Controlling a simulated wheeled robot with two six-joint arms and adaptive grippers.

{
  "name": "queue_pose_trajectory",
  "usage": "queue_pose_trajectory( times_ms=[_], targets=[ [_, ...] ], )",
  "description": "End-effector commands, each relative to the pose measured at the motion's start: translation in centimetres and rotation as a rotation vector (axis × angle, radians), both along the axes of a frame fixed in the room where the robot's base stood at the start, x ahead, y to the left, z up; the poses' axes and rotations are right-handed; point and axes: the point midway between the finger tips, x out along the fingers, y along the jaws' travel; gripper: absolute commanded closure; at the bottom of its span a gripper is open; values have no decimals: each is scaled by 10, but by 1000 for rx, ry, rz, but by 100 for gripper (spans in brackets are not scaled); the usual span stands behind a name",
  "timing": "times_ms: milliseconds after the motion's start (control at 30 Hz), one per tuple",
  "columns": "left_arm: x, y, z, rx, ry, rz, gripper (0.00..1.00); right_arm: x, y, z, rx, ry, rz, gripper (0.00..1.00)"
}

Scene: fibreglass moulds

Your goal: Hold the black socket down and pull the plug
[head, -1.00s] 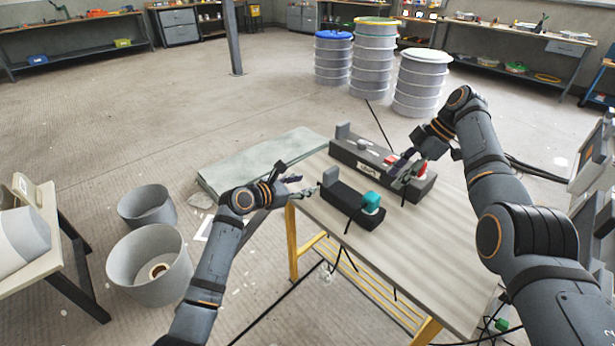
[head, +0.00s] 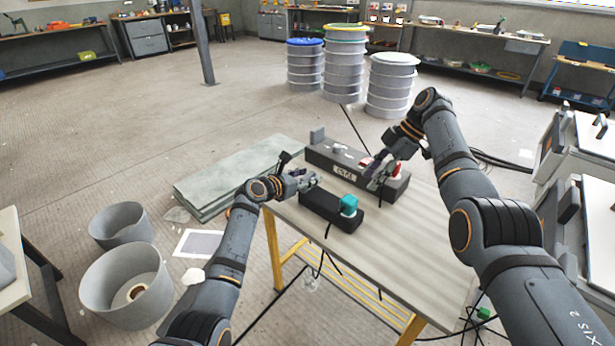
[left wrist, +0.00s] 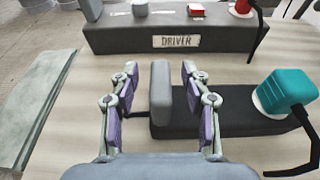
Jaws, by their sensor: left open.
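The black socket (head: 326,211) is a low dark block on the table. A teal plug (head: 348,205) with a black cable sits on a pale ring at its right end, also clear in the left wrist view (left wrist: 285,92). A grey upright tab (left wrist: 161,95) stands at the socket's left end. My left gripper (head: 312,181) is open, its purple-padded fingers (left wrist: 160,78) on either side of the tab with gaps showing. My right gripper (head: 376,180) is over the right end of the driver box; its fingertips are too small to judge.
The long dark box marked DRIVER (left wrist: 177,41) lies just behind the socket, with a red plug (left wrist: 243,7) and a red button (left wrist: 195,9) on top. The table's front and right (head: 400,250) are clear. Two grey tubs (head: 126,285) stand on the floor at left.

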Motion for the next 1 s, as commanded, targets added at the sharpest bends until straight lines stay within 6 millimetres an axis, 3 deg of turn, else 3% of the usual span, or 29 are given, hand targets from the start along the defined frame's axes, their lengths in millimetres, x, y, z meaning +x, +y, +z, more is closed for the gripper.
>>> queue_pose_trajectory(
  times_ms=[333,667,933,1000],
  targets=[
    [4,-3,-1,0,-2,1,53,0,0,0,0,0,0,62],
    [4,-3,-1,1,-1,0,98,0,0,0,0,0,0,62],
    [3,-3,-2,1,-1,1,100,0,0,0,0,0,0,62],
    [3,-3,-2,1,-1,0,100,0,2,-1,-7,-5,11,53]
  ],
)
